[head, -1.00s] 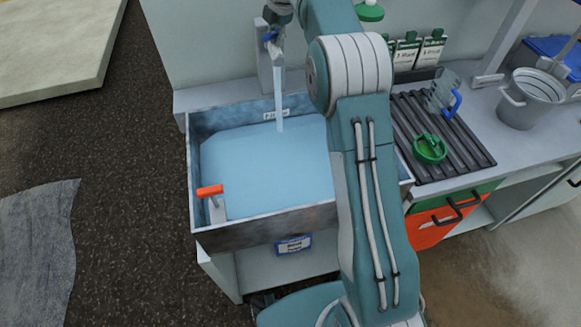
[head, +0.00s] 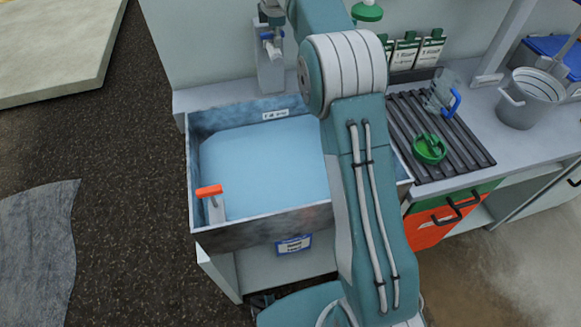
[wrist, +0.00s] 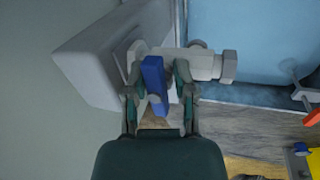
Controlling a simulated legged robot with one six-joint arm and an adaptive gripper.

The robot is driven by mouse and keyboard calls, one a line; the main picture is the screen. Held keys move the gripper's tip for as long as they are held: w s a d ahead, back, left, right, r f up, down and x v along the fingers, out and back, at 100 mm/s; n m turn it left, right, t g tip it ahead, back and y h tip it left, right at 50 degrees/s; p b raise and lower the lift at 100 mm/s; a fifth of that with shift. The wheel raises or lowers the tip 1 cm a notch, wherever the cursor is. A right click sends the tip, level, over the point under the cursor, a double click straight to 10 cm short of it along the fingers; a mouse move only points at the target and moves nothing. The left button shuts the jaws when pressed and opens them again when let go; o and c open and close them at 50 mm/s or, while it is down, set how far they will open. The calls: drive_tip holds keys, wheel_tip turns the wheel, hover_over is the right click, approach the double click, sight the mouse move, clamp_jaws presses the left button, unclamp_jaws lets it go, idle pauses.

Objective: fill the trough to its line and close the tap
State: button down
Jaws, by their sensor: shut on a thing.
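The trough (head: 205,228) is a grey metal basin holding a wide pool of pale blue water (head: 265,165). A white label (head: 276,115) sits on its inner back wall, just above the water. The tap (head: 270,48) is on a pale post behind the trough, and no stream falls from it. In the wrist view my gripper (wrist: 157,95) is shut on the tap's blue lever (wrist: 154,80), with a finger on each side. The tap body (wrist: 205,64) lies just beyond. In the head view my arm hides part of the trough's right side.
An orange-handled piece (head: 209,191) stands at the trough's front left corner. To the right are a slatted rack (head: 465,150), a green round item (head: 429,148), a clear jug with a blue handle (head: 440,95) and a metal bucket (head: 535,97).

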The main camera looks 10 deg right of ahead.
drive_tip(key=shift+c, duration=2.4)
unclamp_jaws()
drive_tip(key=shift+w+a, duration=0.25)
drive_tip(key=shift+a, duration=0.4)
drive_tip(key=shift+o, duration=0.2)
drive_tip(key=shift+a, duration=0.5)
drive_tip(key=shift+d+r, duration=0.85)
drive_tip(key=shift+r, duration=0.85)
drive_tip(key=shift+a+r, duration=0.25)
drive_tip(key=shift+r, duration=0.3)
drive_tip(key=shift+a+r, duration=0.2)
drive_tip(key=shift+r, duration=0.3)
drive_tip(key=shift+d+r, duration=0.15)
drive_tip(key=shift+r, duration=0.45)
drive_tip(key=shift+d+r, duration=0.1)
drive_tip(key=shift+d, duration=0.1)
drive_tip(key=shift+a, duration=0.2)
